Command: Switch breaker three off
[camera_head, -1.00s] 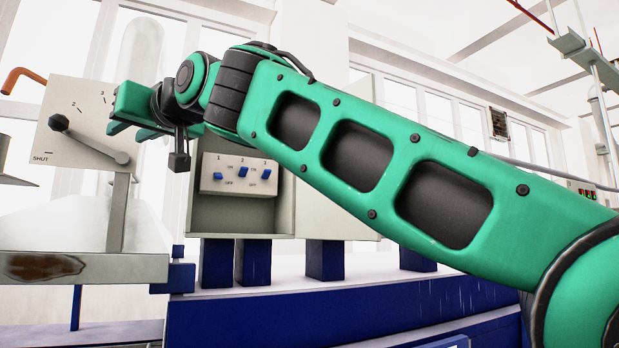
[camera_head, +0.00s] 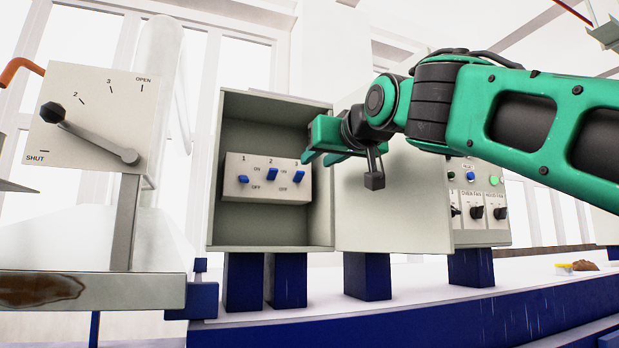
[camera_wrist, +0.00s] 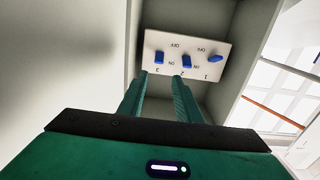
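The breaker panel (camera_head: 258,190) is a pale plate inside an open grey box, with three blue levers marked 1, 2 and 3. Lever three (camera_head: 298,175) is the rightmost, close below my gripper (camera_head: 308,154) in the head view. The wrist view shows the panel upside down, with lever three (camera_wrist: 159,57) at left. Levers three and two (camera_wrist: 187,59) lean toward ON there; lever one (camera_wrist: 216,57) lies differently, toward OFF. My gripper (camera_wrist: 161,77) is open and empty, its two fingers apart, in front of the panel. Contact with lever three cannot be told.
The box (camera_head: 222,130) has side walls around the panel, and its open door (camera_head: 390,215) stands to the right. A valve plate with a lever handle (camera_head: 95,135) stands at left. A control panel with knobs (camera_head: 480,210) is beyond the door.

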